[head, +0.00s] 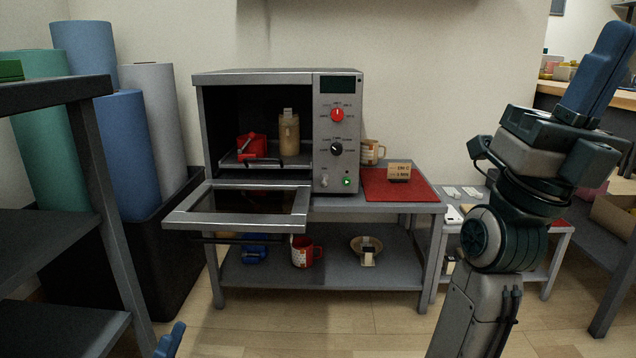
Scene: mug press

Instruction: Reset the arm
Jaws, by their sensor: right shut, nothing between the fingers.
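My right arm rises at the right of the head view, folded upward. Its gripper (598,72) points up at the top right, with its blue fingers together and nothing between them. It is apart from the oven and the table. Of my left gripper (170,341), only a blue tip shows at the bottom edge, so its opening is hidden. The toaster-oven-like press (337,165) stands on a grey table with its door (240,209) lowered open. Inside are a red object (250,147) and a tan labelled container (289,135).
A red mat (398,186) on the table carries a small labelled card (399,172); a mug (371,151) stands behind. The lower shelf (330,277) holds a red mug (303,252), a bowl (366,249) and a blue item (254,248). A dark rack (95,150) stands left, before rolls in a bin.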

